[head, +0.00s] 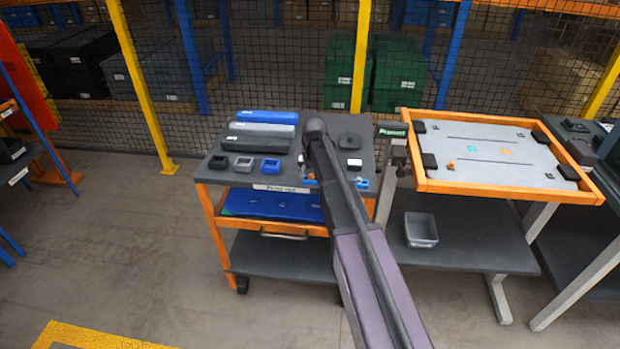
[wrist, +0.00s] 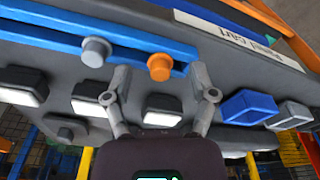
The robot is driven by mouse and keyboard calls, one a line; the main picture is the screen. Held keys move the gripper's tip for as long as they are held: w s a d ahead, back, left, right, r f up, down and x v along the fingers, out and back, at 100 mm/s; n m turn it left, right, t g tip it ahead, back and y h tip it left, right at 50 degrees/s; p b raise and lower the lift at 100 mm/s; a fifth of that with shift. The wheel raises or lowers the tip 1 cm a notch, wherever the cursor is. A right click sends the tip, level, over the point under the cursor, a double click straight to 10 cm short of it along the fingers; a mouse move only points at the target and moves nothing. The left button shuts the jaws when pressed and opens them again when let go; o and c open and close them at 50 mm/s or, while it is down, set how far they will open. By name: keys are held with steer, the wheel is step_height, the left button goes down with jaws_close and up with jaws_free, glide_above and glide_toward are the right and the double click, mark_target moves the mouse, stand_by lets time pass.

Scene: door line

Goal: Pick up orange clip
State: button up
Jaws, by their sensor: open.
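The orange clip (wrist: 160,66) shows in the wrist view as a small round-faced piece on a blue rail (wrist: 60,26). A similar grey clip (wrist: 95,50) sits on the rail to its left. My gripper (wrist: 160,96) is open and empty. In the picture, the orange clip lies just above the gap between its fingertips, apart from both; the exact distance is unclear. In the head view, my arm covers the middle of the cart top (head: 210,170), and a bit of the blue rail (head: 362,184) shows beside it. I cannot make out the orange clip clearly there.
Blue and grey long boxes (head: 262,117) and several small bins (head: 243,163) stand on the cart's left. An orange-framed board (head: 475,188) is on the right bench, above a grey bin (head: 421,229). In the wrist view, dark blocks and a blue bin (wrist: 249,106) lie near the fingers.

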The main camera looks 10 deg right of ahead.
mark_target(311, 174)
steer(key=c, duration=0.8)
steer(key=shift+r, duration=0.25)
jaws_close()
step_height(311, 174, up, 3)
steer(key=p, duration=0.3)
steer(key=shift+p, duration=0.3)
steer(key=s+d, duration=0.2)
steer(key=s, duration=0.5)
steer(key=s+d+r+p, duration=0.1)
steer(key=s+d, duration=0.2)
steer(key=s, duration=0.5)
steer(key=shift+d+r, duration=0.25)
steer(key=shift+d, duration=0.1)
